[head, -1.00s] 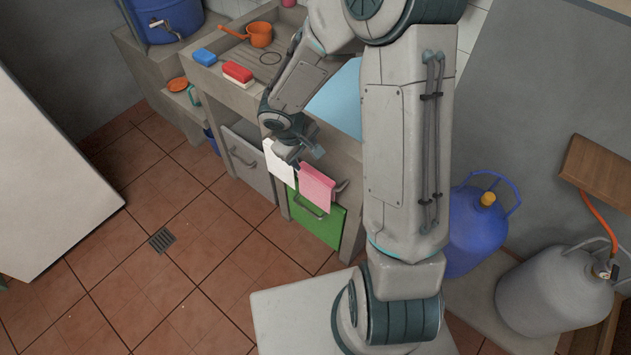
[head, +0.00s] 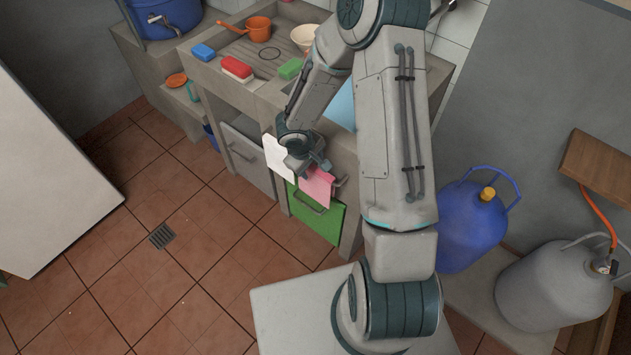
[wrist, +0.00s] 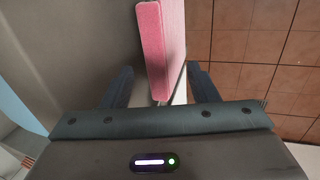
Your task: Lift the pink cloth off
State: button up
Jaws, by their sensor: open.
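The pink cloth (head: 318,188) hangs at the counter front above the green door, beside a white cloth (head: 277,158) on its left. My gripper (head: 311,169) is at the top of the pink cloth and hides part of it in the head view. In the wrist view the pink cloth (wrist: 163,45) reaches down towards the space between my open fingers (wrist: 157,88), one finger on each side. A pale strip shows between the fingers just below the cloth. I cannot tell whether either finger touches the cloth.
A green door (head: 316,215) with a bar handle is below the cloth. A red and white block (head: 237,69), a green block (head: 290,69) and a bowl (head: 303,38) are on the counter. A blue gas cylinder (head: 470,225) stands at right; the tiled floor (head: 190,270) is clear at left.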

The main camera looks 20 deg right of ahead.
aim_at(315, 170)
jog(key=shift+d+x, duration=0.2)
jog(key=shift+x, duration=1.6)
